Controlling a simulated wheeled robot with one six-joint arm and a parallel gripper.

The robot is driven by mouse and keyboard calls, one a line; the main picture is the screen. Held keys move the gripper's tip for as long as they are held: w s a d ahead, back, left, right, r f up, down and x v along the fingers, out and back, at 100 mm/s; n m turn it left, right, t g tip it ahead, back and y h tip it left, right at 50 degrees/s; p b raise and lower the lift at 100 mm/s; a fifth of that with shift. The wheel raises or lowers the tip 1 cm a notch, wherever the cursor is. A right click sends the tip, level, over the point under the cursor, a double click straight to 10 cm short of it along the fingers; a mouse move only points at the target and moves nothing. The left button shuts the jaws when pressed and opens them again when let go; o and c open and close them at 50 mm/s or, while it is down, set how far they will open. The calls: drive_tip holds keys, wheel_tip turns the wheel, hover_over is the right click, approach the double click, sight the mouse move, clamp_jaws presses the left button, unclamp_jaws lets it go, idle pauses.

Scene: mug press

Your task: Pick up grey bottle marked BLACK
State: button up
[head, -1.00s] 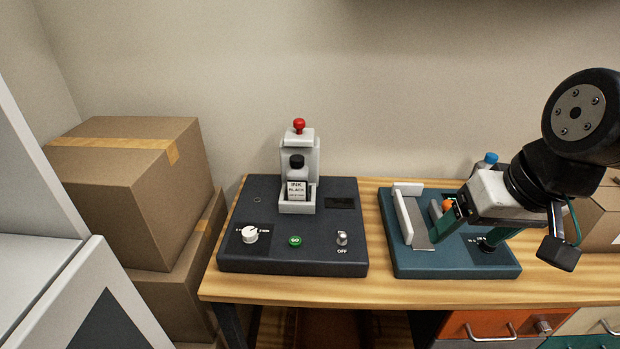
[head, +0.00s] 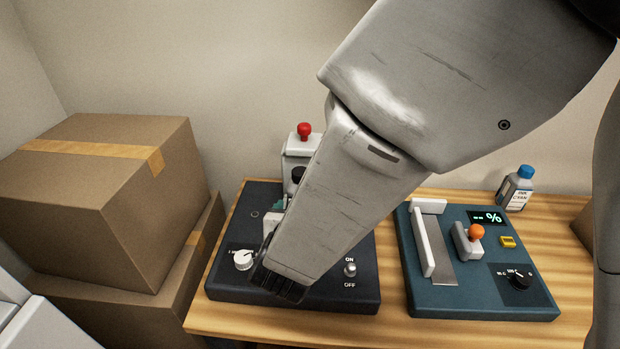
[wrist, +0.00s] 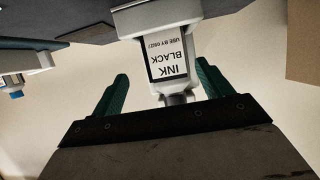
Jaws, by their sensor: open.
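The grey bottle with the "INK BLACK" label (wrist: 172,62) appears upside down in the wrist view, upper middle, with its cap towards my gripper. The bottle appears closer to the right finger. I cannot tell whether the fingertips reach around it or whether they touch it.
A red knob (head: 304,130) tops the holder. A teal machine (head: 480,304) stands to the right, with a blue-capped cyan ink bottle (head: 516,190) behind it. Cardboard boxes (head: 98,215) stand at the left of the wooden table (head: 577,252).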

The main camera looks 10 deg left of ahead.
drive_tip(key=shift+w+a+f, duration=0.25)
drive_tip(key=shift+w, duration=0.3)
drive_tip(key=shift+w+a+f, duration=0.2)
drive_tip(key=shift+w+a, duration=0.05)
drive_tip(key=shift+w, duration=0.3)
drive_tip(key=x, duration=0.4)
drive_tip(key=shift+w+a, duration=0.15)
drive_tip(key=shift+w, duration=0.05)
drive_tip(key=shift+r, duration=0.1)
drive_tip(key=c, duration=1.5)
